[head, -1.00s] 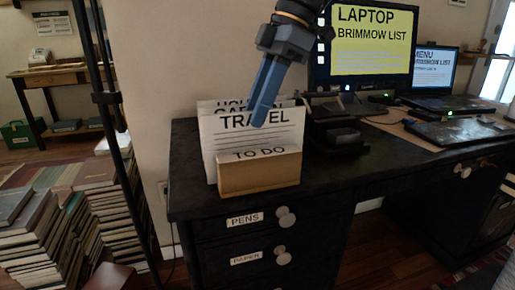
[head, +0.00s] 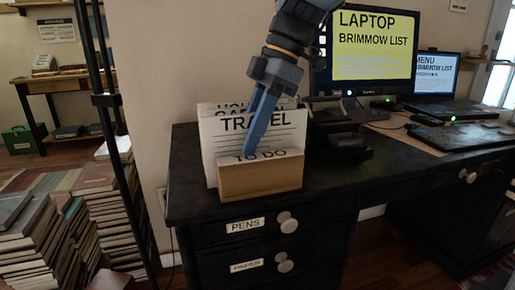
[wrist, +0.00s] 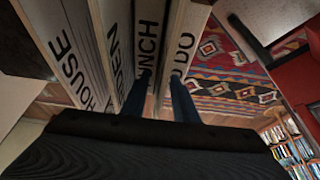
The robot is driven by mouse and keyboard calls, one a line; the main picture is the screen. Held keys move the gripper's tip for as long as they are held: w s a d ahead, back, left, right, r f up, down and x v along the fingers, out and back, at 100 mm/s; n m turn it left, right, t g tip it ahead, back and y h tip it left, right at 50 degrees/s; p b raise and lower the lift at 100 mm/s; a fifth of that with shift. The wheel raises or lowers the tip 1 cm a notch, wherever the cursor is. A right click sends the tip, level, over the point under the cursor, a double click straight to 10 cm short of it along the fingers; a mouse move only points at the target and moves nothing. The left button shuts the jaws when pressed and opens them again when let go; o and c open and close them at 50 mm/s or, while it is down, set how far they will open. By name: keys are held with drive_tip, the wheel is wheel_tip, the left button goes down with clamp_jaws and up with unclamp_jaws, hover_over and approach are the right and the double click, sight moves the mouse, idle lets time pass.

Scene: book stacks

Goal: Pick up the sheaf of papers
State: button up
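A brown holder (head: 261,177) stands at the left front of the black desk with upright papers in it. The front sheet reads "TO DO" (head: 262,155); a taller sheet behind it reads "TRAVEL" (head: 213,140), with more sheets behind. My gripper (head: 250,152) points down in front of the "TRAVEL" sheet, its tips at the top of the "TO DO" sheet. In the wrist view my two blue fingers (wrist: 163,98) are apart, over the labelled sheets, near "UNCH" (wrist: 149,42) and "TO DO" (wrist: 183,52). I cannot tell whether they touch paper. The holder hides the sheets' lower parts.
A yellow monitor (head: 373,45) and a laptop (head: 437,75) stand at the desk's back right. A dark stand (head: 340,148) is just right of the holder. Book stacks (head: 30,235) fill the floor at left. The desk's front centre (head: 400,165) is clear.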

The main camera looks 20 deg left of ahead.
clamp_jaws()
